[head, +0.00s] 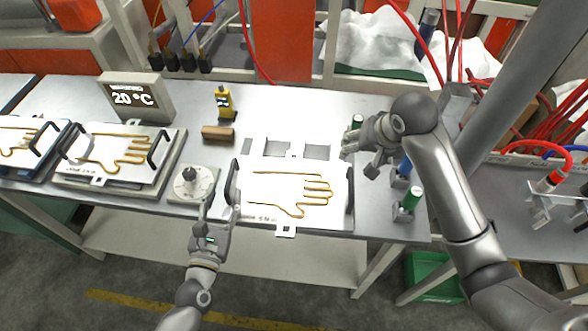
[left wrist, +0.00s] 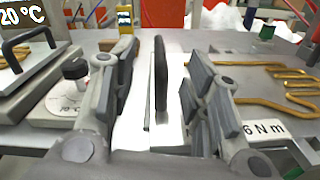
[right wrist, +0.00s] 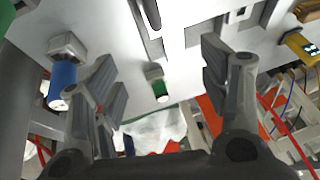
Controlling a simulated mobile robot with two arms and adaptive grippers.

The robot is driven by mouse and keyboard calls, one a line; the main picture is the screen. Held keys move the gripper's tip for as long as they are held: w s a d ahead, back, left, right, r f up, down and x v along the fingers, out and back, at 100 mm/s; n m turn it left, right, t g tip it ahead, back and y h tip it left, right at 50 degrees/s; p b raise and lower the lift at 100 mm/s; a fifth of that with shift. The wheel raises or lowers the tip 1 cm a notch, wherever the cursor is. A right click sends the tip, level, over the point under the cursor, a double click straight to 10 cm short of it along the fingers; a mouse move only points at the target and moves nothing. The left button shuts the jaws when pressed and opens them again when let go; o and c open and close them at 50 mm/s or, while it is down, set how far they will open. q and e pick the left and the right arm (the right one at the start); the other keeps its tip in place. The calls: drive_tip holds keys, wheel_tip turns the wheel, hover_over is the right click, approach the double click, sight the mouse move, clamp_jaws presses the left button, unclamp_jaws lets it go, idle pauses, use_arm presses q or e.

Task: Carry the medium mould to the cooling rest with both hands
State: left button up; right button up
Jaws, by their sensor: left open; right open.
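A pale mould plate (head: 265,183) with a golden hand-shaped outline lies on the bench in front of me, with a black handle at each side. Its size label is too small to read. My left gripper (head: 221,206) is open at its left handle (head: 234,182); in the left wrist view this handle (left wrist: 160,75) stands between the open fingers (left wrist: 158,95), apart from them. My right gripper (head: 358,156) is open and empty beyond the right handle (head: 349,187). In the right wrist view its fingers (right wrist: 160,80) hold nothing. I cannot tell which surface is the cooling rest.
Two similar moulds (head: 112,165) (head: 15,135) lie at the left, near a 20 °C display (head: 135,97). A round dial (head: 190,184), a brown block (head: 217,133) and a yellow device (head: 224,102) stand between. Blue (head: 405,166) and green (head: 410,201) cylinders stand at the right.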

drive_tip(key=v, duration=0.4)
use_arm(q)
drive_tip(key=shift+f, duration=0.1)
use_arm(e)
drive_tip(key=shift+f, duration=0.1)
idle(0.4)
